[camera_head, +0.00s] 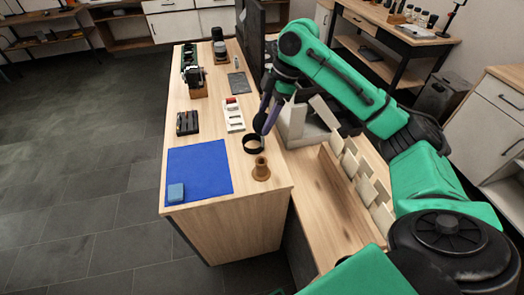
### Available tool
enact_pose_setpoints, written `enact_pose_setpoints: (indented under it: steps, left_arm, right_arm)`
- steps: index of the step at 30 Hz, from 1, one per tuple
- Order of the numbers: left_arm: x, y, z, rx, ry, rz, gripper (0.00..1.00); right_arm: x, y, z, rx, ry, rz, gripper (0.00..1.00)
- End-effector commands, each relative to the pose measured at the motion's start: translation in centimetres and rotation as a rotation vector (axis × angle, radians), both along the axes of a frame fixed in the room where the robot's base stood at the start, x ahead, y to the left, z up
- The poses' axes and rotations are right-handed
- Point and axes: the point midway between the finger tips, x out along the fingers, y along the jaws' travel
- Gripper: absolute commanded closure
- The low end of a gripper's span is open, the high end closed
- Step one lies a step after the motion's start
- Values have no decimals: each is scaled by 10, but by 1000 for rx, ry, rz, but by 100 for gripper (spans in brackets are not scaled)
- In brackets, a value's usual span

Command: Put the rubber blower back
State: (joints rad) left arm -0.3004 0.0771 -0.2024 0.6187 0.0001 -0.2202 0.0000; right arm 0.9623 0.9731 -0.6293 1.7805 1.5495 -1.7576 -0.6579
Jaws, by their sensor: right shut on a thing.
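My right gripper (266,118) is over the right edge of the wooden table (222,214), pointing down, and is shut. A slender dark purple-blue shape (271,121) at its jaws appears to be the rubber blower, though its outline blends with the fingers. Just below the jaws is a black open ring (253,144) on the table; I cannot tell whether the held thing touches it. A brown turned holder (261,169) with an open top stands in front of the ring. My left gripper is not in view.
A blue mat (205,173) with a light blue block (176,192) lies at the front left. A white tray (233,115), a black slotted case (187,122) and a grey slab (238,84) lie farther back. A dark screen (250,35) stands at the right edge.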

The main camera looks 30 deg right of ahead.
Motion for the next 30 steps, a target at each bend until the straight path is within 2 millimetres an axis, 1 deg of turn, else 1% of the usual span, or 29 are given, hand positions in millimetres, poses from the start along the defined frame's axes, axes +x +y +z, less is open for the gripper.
enact_pose_setpoints:
  steps: [1, 3, 6, 8, 11, 13, 15, 18, 23, 29, 30]
  left_arm:
    - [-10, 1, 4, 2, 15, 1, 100]
    - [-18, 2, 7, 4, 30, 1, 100]
    - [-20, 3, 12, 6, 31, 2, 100]
    - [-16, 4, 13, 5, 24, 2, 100]
    - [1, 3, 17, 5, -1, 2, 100]
    - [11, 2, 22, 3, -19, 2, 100]
    - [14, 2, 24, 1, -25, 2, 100]
    - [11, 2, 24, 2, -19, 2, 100]
    - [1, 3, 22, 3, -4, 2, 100]
    - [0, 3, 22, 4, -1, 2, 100]
    - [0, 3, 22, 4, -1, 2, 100]
  right_arm:
    - [-2, -1, -15, -4, 6, 0, 43]
    - [-1, 0, -38, -2, 6, -1, 43]
    - [-1, 0, -65, -1, 3, -1, 43]
    - [0, 0, -76, 0, 1, -1, 43]
    - [0, 0, -91, -1, 1, -1, 43]
    - [0, 1, -105, 1, 2, 0, 43]
    - [0, 0, -118, 0, 1, -1, 43]
    - [1, 0, -126, -1, -2, 0, 43]
    - [1, 0, -126, -1, -2, 0, 43]
    - [1, 0, -131, 0, -1, 0, 43]
    - [1, 0, -131, 0, -2, -1, 20]
